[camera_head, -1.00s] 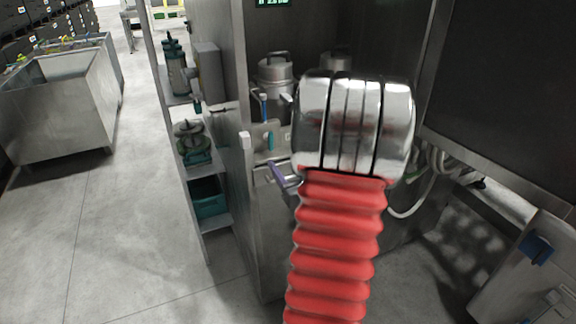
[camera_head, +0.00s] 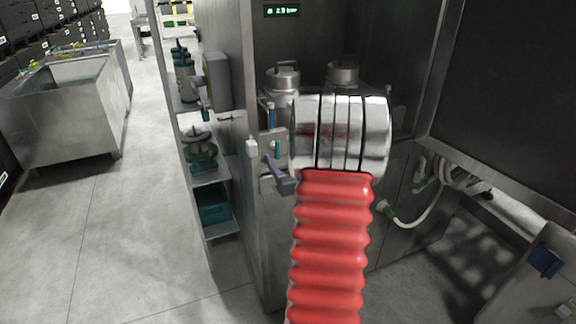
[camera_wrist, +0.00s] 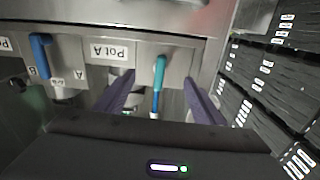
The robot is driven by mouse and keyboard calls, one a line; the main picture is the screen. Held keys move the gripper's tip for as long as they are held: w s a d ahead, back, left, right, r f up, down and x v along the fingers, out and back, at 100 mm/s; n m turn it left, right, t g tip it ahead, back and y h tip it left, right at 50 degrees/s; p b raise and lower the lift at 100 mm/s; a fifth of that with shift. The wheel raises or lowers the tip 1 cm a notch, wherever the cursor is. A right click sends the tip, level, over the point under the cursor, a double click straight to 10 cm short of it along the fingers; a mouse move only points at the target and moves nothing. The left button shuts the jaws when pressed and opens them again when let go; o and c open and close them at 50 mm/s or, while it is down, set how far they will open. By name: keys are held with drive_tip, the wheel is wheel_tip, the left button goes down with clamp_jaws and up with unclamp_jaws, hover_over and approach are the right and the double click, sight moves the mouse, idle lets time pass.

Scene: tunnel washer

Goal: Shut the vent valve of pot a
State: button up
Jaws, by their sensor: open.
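In the wrist view a teal-handled lever (camera_wrist: 159,72) stands out just right of a white label reading Pot A (camera_wrist: 108,51). My gripper (camera_wrist: 158,100) is open, one purple finger on each side of this lever, with visible gaps between them. In the head view a teal handle (camera_head: 277,149) shows on the grey panel, beside a purple finger of my gripper (camera_head: 276,166); my red and chrome arm hides the rest of the gripper. Two lidded metal pots (camera_head: 282,78) (camera_head: 343,73) stand behind; which is pot a is not marked there.
A blue-handled lever (camera_wrist: 41,54) is left of the Pot A label. A green display (camera_head: 282,10) reads about 2.5 bar. A shelf unit (camera_head: 212,176) with bottles and a teal bin is left of the panel. A white hose (camera_head: 414,219) hangs at right. Open floor lies left.

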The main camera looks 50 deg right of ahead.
sight(279, 151)
drive_tip(key=shift+x, duration=1.75)
drive_tip(key=shift+c, duration=0.2)
clamp_jaws()
